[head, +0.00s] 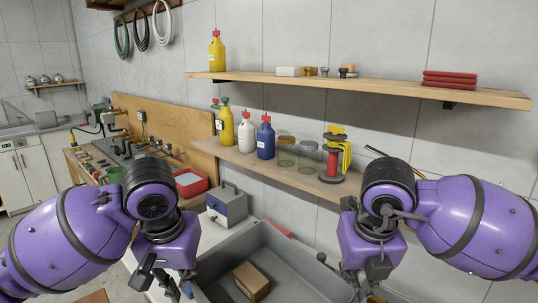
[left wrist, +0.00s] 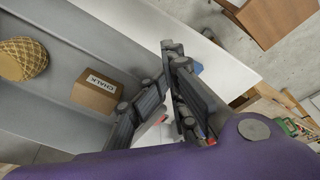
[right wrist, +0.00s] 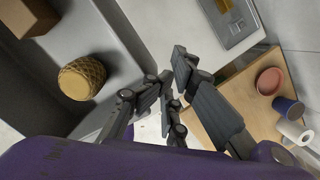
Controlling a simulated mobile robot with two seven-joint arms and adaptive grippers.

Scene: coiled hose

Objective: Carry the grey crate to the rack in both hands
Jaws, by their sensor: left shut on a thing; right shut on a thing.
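The grey crate (head: 290,262) is at the bottom middle of the head view, between my two grippers. A brown box marked CHALK (left wrist: 97,92) and a ball of twine (right wrist: 82,77) lie in it. My left gripper (head: 178,285) is shut on the crate's left wall, with its fingers either side of the rim in the left wrist view (left wrist: 165,75). My right gripper (head: 362,285) is shut on the opposite wall, as the right wrist view (right wrist: 165,75) shows. The crate's near side is cut off in the head view. I cannot pick out the rack with certainty.
A wall shelf (head: 350,83) and a lower shelf with bottles (head: 265,137) and jars run along the back wall. A blue-grey toolbox (head: 227,204) stands just behind the crate. A workbench with a red bin (head: 190,183) is at the left. Coiled hoses (head: 141,30) hang at upper left.

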